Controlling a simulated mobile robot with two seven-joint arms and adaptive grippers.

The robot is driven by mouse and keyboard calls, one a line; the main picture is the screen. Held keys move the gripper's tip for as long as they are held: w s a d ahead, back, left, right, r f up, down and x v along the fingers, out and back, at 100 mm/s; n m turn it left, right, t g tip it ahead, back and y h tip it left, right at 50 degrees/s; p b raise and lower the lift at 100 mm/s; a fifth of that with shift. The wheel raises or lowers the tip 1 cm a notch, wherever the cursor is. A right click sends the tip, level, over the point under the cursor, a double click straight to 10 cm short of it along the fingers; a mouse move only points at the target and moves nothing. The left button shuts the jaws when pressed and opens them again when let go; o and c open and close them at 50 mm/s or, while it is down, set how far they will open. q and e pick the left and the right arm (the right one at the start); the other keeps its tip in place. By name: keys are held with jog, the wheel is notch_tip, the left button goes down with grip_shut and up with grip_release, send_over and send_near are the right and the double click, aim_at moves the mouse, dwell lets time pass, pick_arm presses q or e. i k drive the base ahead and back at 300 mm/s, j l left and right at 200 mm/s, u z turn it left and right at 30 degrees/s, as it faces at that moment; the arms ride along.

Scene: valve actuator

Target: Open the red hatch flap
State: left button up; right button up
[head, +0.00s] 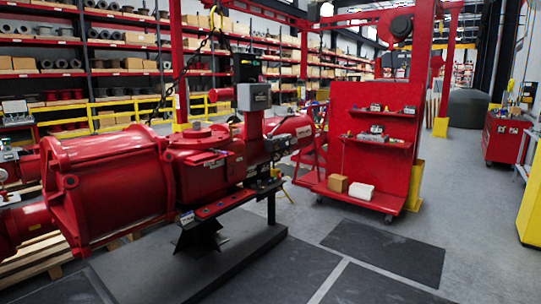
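A large red valve actuator (115,185) fills the left side of the head view, with a ribbed cylinder at left and a boxy housing (205,175) at its middle. Grey control boxes (253,97) stand above the housing. I cannot make out which red part is the hatch flap, or whether it is open or shut. Neither of my grippers is in view.
The actuator stands on a dark base plate (240,255). A red wheeled tool cart (370,140) with shelves stands right of it, with dark mats (385,250) on the floor in front. Stocked shelves (110,60) line the back. Grey floor is free at right.

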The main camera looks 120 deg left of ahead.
aim_at(205, 156)
jog(key=u, duration=4.4)
jog(key=i+l+z, duration=0.1)
jog(key=i+z, duration=0.35)
jog(key=i, duration=1.55)
jog(key=i+u, duration=0.2)
jog(key=i, duration=0.2)
jog(key=i+l+u, duration=0.25)
jog(key=i, duration=0.15)
jog(key=i+l+u, duration=0.2)
jog(key=i, duration=0.2)
